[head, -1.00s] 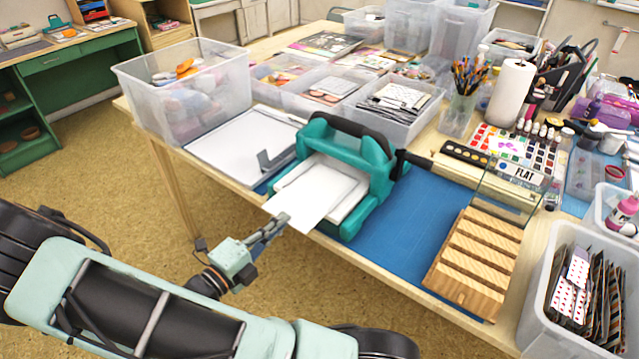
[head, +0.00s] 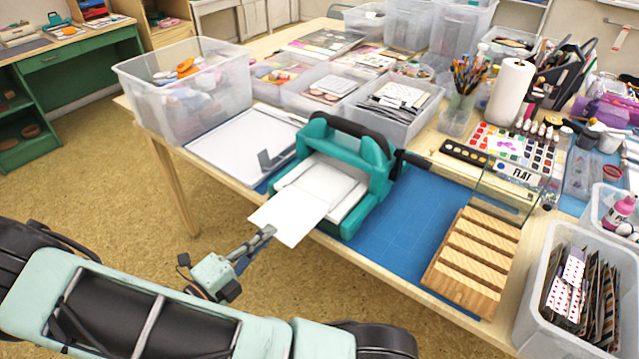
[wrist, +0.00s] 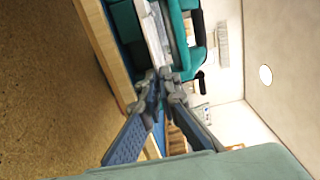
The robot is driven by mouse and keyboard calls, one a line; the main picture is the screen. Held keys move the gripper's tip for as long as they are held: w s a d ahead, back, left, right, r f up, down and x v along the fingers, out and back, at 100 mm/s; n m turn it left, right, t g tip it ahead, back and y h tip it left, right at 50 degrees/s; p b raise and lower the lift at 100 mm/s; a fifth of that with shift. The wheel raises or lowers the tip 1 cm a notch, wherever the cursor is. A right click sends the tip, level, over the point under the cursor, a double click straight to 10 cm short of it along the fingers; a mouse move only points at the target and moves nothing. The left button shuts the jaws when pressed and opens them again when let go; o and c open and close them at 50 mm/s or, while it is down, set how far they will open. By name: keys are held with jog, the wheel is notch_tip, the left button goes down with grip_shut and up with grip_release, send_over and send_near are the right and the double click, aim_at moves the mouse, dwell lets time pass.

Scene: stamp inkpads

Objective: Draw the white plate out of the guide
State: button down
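The white plate (head: 291,216) sticks out of the front of the teal press, past the table's front edge. Its rear part lies between the raised sides of the pale guide (head: 346,203) in the press (head: 378,182). My gripper (head: 268,232) is at the plate's outer front edge, with its fingertips closed together there. In the wrist view the gripper (wrist: 160,84) has its fingertips close together at the end of a pale strip, which is the plate and guide seen nearly edge-on. The exact contact is small and partly hidden.
The press stands on a blue mat (head: 405,238) at the table's front edge. A slotted wooden block (head: 470,262) lies to its right, a white board (head: 235,145) and clear bin (head: 190,95) to its left. Open floor (head: 130,210) lies in front of the table.

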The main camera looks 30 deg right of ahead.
jog(key=shift+p+v, duration=0.3)
jog(key=shift+v, duration=1.5)
jog(key=shift+r, duration=0.1)
jog(key=shift+r+p, duration=1.9)
jog(key=shift+p, duration=0.15)
jog(key=shift+r, duration=0.1)
